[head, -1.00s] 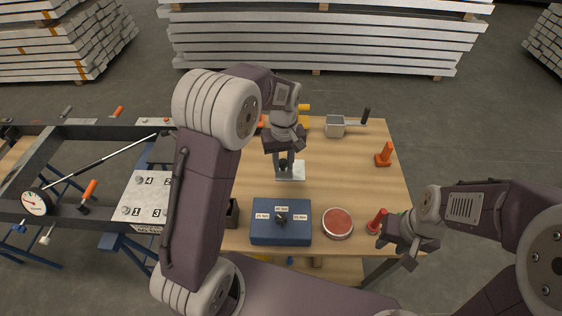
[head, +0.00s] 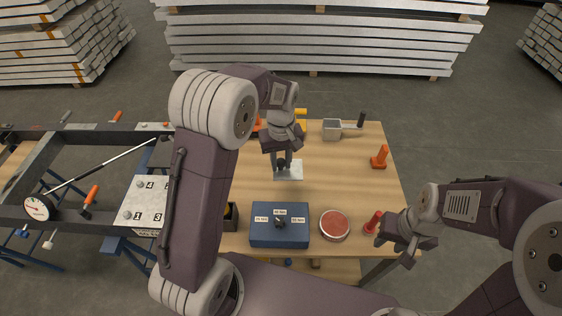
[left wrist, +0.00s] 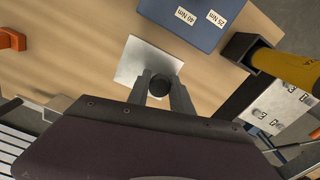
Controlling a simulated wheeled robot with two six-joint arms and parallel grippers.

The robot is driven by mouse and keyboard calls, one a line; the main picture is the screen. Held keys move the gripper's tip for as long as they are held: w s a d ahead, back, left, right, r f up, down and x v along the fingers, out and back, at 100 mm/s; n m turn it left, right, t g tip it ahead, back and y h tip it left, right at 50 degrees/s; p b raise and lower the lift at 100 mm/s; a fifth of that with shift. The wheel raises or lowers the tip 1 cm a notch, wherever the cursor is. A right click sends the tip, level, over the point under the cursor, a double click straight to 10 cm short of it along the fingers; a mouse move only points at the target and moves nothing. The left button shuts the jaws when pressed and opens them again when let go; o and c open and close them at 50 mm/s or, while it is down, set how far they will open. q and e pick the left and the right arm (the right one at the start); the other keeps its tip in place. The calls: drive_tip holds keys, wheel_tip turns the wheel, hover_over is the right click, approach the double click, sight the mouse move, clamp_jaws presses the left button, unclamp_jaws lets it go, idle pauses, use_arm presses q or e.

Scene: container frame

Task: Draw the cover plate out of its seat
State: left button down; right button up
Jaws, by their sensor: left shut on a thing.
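The cover plate appears to be the thin square silver plate (head: 292,176) with a black knob, over the wooden table top. My left gripper (head: 282,162) is shut on the black knob. The left wrist view shows the knob (left wrist: 160,84) between both fingers and the bare plate (left wrist: 139,62) around it. Whether the plate touches the table is hard to tell. My right gripper (head: 407,252) is by the table's front right edge, beside a red-handled thing (head: 373,222); its jaws are too unclear to read.
A blue box (head: 260,235) with labels and a red round tin (head: 334,225) stand in front of the plate. A grey box (head: 331,129) and orange stand (head: 380,157) are behind and right. A black frame (head: 40,170) with a numbered white plate (head: 133,205) lies left.

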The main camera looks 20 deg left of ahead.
use_arm(q)
drive_tip(key=shift+r+p, duration=1.2)
drive_tip(key=shift+r, duration=0.15)
